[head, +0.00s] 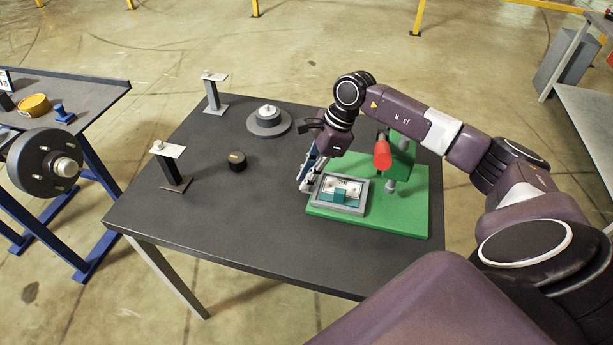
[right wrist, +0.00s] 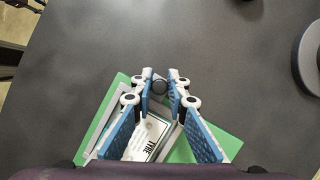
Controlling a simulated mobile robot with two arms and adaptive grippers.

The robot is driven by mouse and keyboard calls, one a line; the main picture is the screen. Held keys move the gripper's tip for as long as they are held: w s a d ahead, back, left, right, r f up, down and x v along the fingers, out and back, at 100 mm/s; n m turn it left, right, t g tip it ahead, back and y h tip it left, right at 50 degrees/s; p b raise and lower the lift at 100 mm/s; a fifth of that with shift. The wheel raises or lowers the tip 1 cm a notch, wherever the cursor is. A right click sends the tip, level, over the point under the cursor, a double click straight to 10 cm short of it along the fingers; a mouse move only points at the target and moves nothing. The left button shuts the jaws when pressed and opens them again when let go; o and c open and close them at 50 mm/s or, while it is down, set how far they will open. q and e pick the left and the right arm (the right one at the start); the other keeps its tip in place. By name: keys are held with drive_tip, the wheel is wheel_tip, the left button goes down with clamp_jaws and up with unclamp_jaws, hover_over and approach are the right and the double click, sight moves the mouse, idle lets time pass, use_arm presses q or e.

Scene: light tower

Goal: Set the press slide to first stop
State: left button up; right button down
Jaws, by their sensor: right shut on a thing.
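The press has a green base (head: 410,222), a green upright and a red part (head: 382,154) on it. Its slide is a grey-framed tray (head: 358,209) at the left of the base, holding a white labelled plate and a teal piece (head: 340,196). The slide also shows in the right wrist view, with its plate (right wrist: 150,138) partly hidden by the fingers. My right gripper (head: 306,187) is at the slide's left end. In the right wrist view its blue-padded fingers (right wrist: 160,80) are shut on a small dark round knob (right wrist: 160,88). My left gripper is out of view.
On the dark table (head: 250,225) stand two grey posts (head: 213,92) (head: 172,168), a round grey stepped piece (head: 268,122) and a black knob-like piece (head: 237,161). The table's front middle is clear. A blue-legged bench (head: 95,95) and a dark bolted disc (head: 38,170) are at left.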

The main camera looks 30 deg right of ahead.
sight(317, 188)
drive_tip(key=shift+s+d+f, duration=0.1)
drive_tip(key=shift+s+d, duration=0.1)
drive_tip(key=shift+d, duration=0.1)
drive_tip(key=shift+s+d+b, duration=0.8)
drive_tip(key=shift+s+d, duration=0.25)
drive_tip(key=shift+s, duration=0.2)
drive_tip(key=shift+s+d, duration=0.2)
drive_tip(key=shift+s, duration=0.1)
drive_tip(key=shift+w+a, duration=0.1)
drive_tip(key=shift+w, duration=0.05)
drive_tip(key=c, duration=1.9)
unclamp_jaws()
drive_tip(key=shift+r, duration=0.2)
drive_tip(key=v, duration=1.2)
